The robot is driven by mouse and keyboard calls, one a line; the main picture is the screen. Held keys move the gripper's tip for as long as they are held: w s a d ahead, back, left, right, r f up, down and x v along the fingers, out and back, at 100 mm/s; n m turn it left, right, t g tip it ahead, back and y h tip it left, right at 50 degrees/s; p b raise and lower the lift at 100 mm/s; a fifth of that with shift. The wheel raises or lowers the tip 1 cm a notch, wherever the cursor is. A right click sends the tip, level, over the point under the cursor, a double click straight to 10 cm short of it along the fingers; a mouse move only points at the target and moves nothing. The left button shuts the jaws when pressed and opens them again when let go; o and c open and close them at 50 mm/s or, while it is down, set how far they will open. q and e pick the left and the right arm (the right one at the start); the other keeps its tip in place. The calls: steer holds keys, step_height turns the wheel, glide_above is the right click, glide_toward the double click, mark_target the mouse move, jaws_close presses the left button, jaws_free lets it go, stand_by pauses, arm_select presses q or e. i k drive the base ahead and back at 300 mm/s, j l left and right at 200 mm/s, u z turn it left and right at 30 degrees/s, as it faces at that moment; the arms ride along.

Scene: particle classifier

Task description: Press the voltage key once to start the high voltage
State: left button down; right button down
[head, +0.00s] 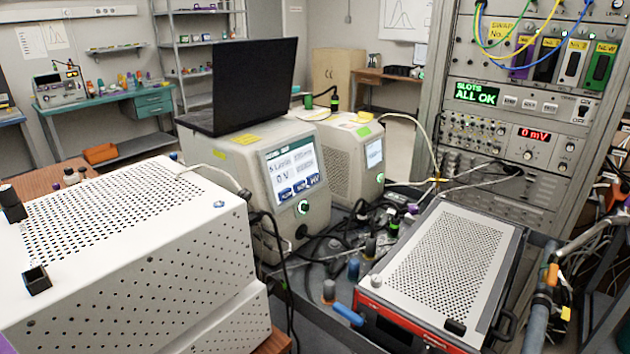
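A beige instrument box (245,165) stands in the middle of the head view. The lit touch screen (293,170) on its front reads "0 V" and has a row of small dark blue keys along its lower edge. The rightmost key (313,180) seems to read "HV", which fits the voltage key; the other labels are too small to read surely. A round green-lit button (303,207) sits below the screen. Nothing touches the screen or its keys. Neither of my grippers shows in this view.
A black laptop (250,85) sits on the beige box. A large perforated white box (110,270) fills the left foreground. A red-edged perforated instrument (445,260) stands front right. Cables (345,230) clutter the gap between. An equipment rack (490,130) reads "ALL OK".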

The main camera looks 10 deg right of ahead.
mark_target(313, 178)
steer(key=l+u, duration=0.2)
steer(key=u, duration=0.2)
steer(key=k+l+u, duration=0.15)
steer(key=u, duration=0.2)
steer(key=k+l+u, duration=0.1)
steer(key=u, duration=0.3)
steer(key=l, duration=0.1)
